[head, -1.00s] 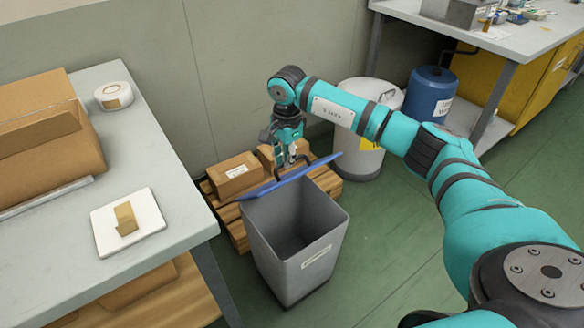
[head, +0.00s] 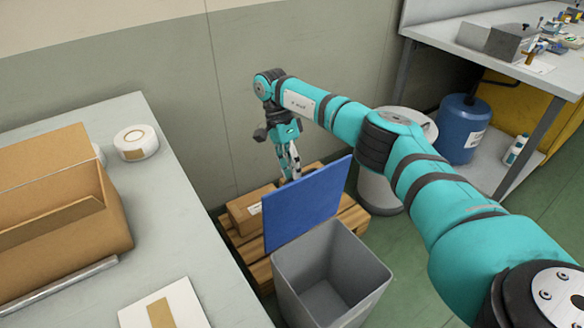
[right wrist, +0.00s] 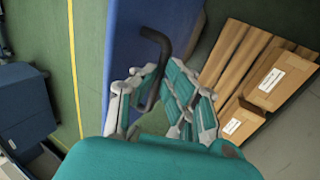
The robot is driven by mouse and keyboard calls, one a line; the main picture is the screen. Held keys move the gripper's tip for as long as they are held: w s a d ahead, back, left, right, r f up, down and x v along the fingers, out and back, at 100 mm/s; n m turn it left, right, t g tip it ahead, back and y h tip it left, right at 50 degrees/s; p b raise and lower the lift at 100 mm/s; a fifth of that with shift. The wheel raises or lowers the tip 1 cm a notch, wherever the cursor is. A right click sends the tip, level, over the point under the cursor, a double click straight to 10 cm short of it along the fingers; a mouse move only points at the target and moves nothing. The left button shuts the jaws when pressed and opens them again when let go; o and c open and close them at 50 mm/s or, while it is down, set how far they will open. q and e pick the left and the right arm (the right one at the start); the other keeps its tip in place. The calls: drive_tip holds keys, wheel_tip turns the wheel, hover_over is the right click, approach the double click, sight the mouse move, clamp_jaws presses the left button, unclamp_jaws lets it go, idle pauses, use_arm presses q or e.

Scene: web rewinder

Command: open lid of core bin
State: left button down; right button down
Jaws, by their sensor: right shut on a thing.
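The core bin (head: 335,285) is a grey, open-topped bin in the lower middle of the head view. Its blue lid (head: 308,205) stands steeply raised at the bin's back edge, and the bin's inside shows empty. The lid also shows in the right wrist view (right wrist: 133,45), with a black bent handle (right wrist: 158,45) on it. My right gripper (head: 292,172) is behind the lid; in the right wrist view its fingers (right wrist: 155,85) are shut around the handle. The lid hides part of the grip in the head view. My left gripper is out of view.
A wooden pallet (head: 352,217) with cardboard boxes (head: 243,212) lies behind the bin. A grey table (head: 190,225) with a large carton (head: 60,190) and tape roll (head: 136,142) is at left. A white drum (head: 378,188) and blue drum (head: 462,130) stand at right.

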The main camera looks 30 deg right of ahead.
drive_tip(key=shift+s+a+f, duration=0.1)
drive_tip(key=shift+a+f, duration=0.15)
drive_tip(key=shift+f, duration=0.7)
drive_tip(key=c, duration=1.7)
unclamp_jaws()
drive_tip(key=o, duration=0.3)
drive_tip(key=shift+w+d+f+g, duration=0.1)
drive_tip(key=shift+w+f+g, duration=0.2)
drive_tip(key=shift+w, duration=0.1)
drive_tip(key=shift+s+v, duration=0.15)
drive_tip(key=shift+v, duration=1.85)
drive_tip(key=shift+s+v, duration=0.15)
drive_tip(key=shift+v, duration=1.85)
drive_tip(key=shift+r, duration=0.2)
